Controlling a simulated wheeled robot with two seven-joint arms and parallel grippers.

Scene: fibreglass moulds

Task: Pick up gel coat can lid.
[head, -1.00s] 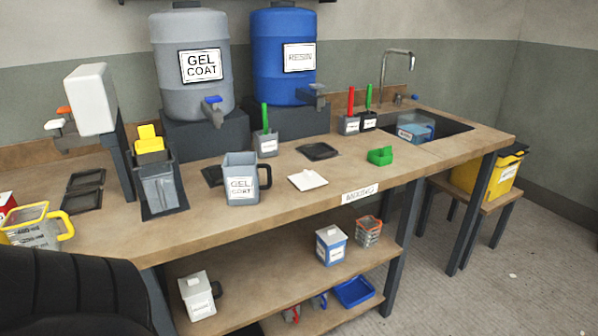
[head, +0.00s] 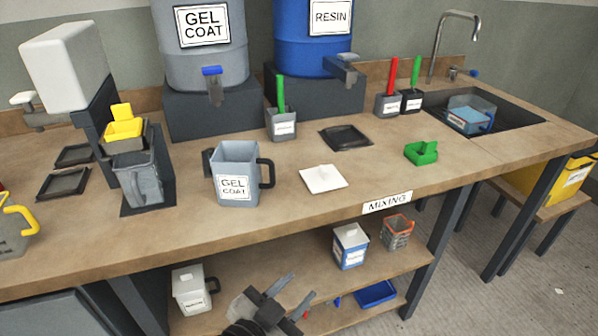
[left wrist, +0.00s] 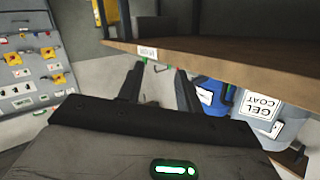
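A white, flat, square lid (head: 324,178) lies on the bench top, just right of the grey gel coat can (head: 236,172); I take it as the gel coat can lid. The can stands upright with its top open and a dark handle on its right. My left gripper (head: 296,292) is low at the bottom of the head view, in front of the lower shelf, below and apart from the lid. In the left wrist view its two dark fingers (left wrist: 160,86) are spread with nothing between them. The lid cannot be made out there. My right gripper is not in view.
The bench front edge (head: 300,232) lies between my left gripper and the lid. A green clip-like piece (head: 421,153), a dark tray (head: 346,137) and a grey brush pot (head: 282,124) stand around the lid. The bench top in front of the lid is clear.

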